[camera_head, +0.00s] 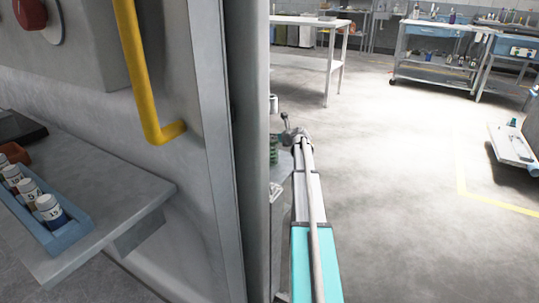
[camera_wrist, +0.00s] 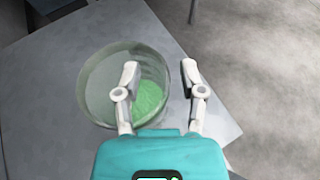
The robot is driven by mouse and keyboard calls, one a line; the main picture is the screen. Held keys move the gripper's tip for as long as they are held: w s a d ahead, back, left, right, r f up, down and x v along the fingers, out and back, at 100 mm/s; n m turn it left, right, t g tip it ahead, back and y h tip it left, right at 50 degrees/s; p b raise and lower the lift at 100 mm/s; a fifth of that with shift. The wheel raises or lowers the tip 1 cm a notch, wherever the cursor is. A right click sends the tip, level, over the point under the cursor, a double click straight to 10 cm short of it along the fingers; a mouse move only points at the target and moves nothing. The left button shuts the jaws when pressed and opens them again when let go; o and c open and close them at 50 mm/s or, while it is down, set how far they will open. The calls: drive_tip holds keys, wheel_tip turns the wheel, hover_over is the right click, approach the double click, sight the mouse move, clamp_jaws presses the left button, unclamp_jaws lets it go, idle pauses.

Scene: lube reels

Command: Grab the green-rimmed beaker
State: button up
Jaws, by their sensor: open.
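A round, see-through beaker (camera_wrist: 95,88) with a greenish rim and a bright green patch inside stands on a grey surface (camera_wrist: 210,125), seen from above in the wrist view. My gripper (camera_wrist: 160,72) is open and empty. Its left finger overlaps the beaker's opening and its right finger lies beyond the rim's right side. I cannot tell whether the left finger is inside the beaker or above it. In the head view my gripper (camera_head: 292,134) is partly hidden by the cabinet edge, and I cannot make out the beaker there.
A tall grey cabinet (camera_head: 215,130) with a yellow handle (camera_head: 140,75) stands left of my arm. A blue tray (camera_head: 72,236) of several numbered bottles lies on a shelf at the lower left. A dark object (camera_wrist: 50,5) is behind the beaker. Open floor (camera_head: 410,190) lies to the right.

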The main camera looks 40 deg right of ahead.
idle(0.3)
clamp_jaws()
idle(0.3)
